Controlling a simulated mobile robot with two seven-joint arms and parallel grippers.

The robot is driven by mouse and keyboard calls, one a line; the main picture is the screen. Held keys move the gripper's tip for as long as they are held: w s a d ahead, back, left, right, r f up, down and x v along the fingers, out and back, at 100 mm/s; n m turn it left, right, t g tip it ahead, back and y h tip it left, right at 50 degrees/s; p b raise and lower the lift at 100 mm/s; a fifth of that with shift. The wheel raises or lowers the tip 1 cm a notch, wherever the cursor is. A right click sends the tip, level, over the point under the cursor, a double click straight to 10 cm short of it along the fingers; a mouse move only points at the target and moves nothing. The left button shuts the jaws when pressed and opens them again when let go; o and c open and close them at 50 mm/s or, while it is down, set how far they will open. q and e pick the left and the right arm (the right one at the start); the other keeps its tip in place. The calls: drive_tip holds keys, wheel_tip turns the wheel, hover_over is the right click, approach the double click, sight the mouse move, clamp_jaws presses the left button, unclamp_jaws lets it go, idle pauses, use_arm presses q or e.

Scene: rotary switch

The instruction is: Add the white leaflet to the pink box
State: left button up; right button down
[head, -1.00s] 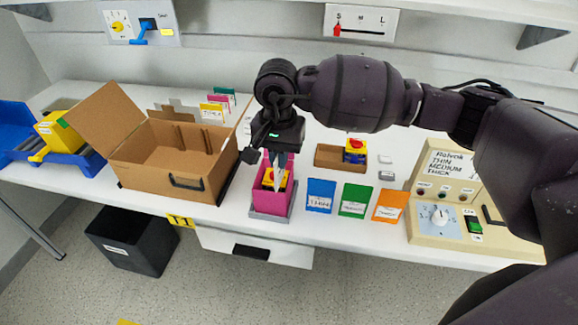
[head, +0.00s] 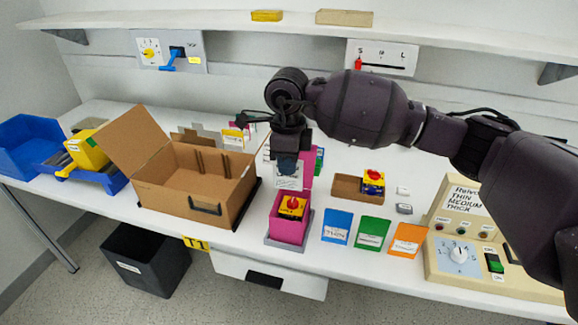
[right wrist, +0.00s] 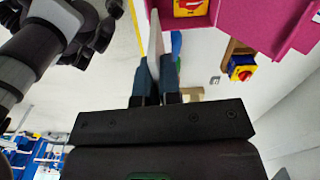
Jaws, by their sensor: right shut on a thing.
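My right gripper (head: 288,163) is shut on the white leaflet (head: 288,183), a thin card with dark print, and holds it upright by its upper part. In the right wrist view the leaflet (right wrist: 155,38) stands edge-on between the blue-grey fingers (right wrist: 155,82). The pink box (head: 287,231) stands open on a grey base. A yellow rotary switch with a red knob (head: 292,206) sits inside it. The leaflet is just behind and above the box opening; whether it touches the box is unclear. The box also shows in the right wrist view (right wrist: 255,22). My left gripper is not visible.
An open cardboard carton (head: 195,192) stands left of the pink box. Blue (head: 336,227), green (head: 373,233) and orange (head: 408,239) holders are to the right. A cardboard tray (head: 347,188) with another switch lies behind. A beige control panel (head: 470,255) is at the right.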

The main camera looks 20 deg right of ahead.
sight(288, 187)
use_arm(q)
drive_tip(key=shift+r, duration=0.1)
use_arm(e)
drive_tip(key=shift+m, duration=0.4)
